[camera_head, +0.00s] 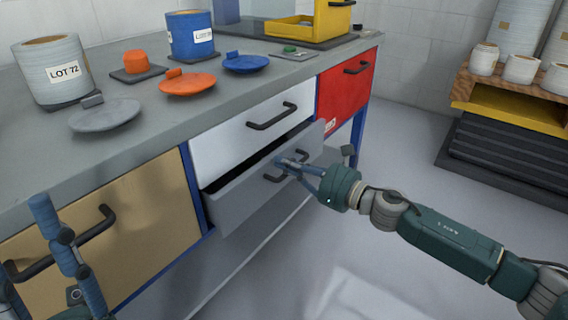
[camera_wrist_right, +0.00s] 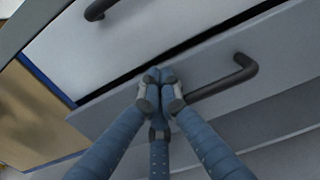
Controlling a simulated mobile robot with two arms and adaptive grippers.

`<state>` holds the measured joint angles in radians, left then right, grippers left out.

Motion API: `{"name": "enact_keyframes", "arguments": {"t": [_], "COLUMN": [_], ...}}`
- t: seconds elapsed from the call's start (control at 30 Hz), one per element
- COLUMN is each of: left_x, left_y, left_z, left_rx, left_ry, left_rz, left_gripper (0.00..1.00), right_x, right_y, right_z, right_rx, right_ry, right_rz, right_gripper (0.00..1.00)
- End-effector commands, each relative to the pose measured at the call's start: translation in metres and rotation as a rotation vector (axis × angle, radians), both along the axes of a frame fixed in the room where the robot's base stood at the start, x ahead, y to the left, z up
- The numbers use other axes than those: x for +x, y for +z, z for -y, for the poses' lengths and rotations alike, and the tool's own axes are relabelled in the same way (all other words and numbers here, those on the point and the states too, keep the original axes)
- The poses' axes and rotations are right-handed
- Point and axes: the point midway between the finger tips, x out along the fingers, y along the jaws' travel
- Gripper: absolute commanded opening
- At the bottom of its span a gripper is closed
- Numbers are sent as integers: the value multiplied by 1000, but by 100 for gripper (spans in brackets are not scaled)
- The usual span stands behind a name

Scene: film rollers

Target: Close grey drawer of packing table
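The grey drawer (camera_head: 265,190) of the packing table sits below a white drawer and stands partly out, with a dark gap above its front. Its front also fills the middle of the right wrist view (camera_wrist_right: 215,75). Its dark handle (camera_wrist_right: 225,82) runs right from behind my fingers. My right gripper (camera_head: 287,163) is at the handle and drawer front. In the wrist view its fingertips (camera_wrist_right: 153,78) are together near the front's top edge; contact is hard to tell. My left gripper (camera_head: 58,235) is at the lower left, before the tan drawer; its opening is unclear.
The white drawer (camera_head: 250,140), red drawer (camera_head: 345,85) and tan drawer (camera_head: 110,220) look shut. Pots, lids and a yellow tray (camera_head: 300,28) stand on the grey worktop (camera_head: 225,90). A wooden shelf (camera_head: 515,85) with pots is at right. The floor between is clear.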

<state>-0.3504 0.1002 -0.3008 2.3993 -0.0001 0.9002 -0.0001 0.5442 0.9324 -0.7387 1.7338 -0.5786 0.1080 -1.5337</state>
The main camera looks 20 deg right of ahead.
Motion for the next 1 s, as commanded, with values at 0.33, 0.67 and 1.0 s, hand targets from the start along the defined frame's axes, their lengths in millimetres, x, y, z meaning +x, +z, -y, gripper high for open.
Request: {"name": "enact_keyframes", "arguments": {"t": [0.33,0.67,1.0], "left_x": [0,0,-1], "left_y": [0,14,12], "left_z": [0,0,0], "left_rx": [0,0,0], "left_ry": [0,1,1], "left_rz": [0,0,1], "left_gripper": [36,36,36], "right_x": [2,22,22], "right_y": [0,3,0], "right_z": [-2,-17,-17], "right_rx": [-1,1,-1], "right_ry": [0,0,0], "right_rz": [-1,0,1], "right_gripper": [0,0,0]}}
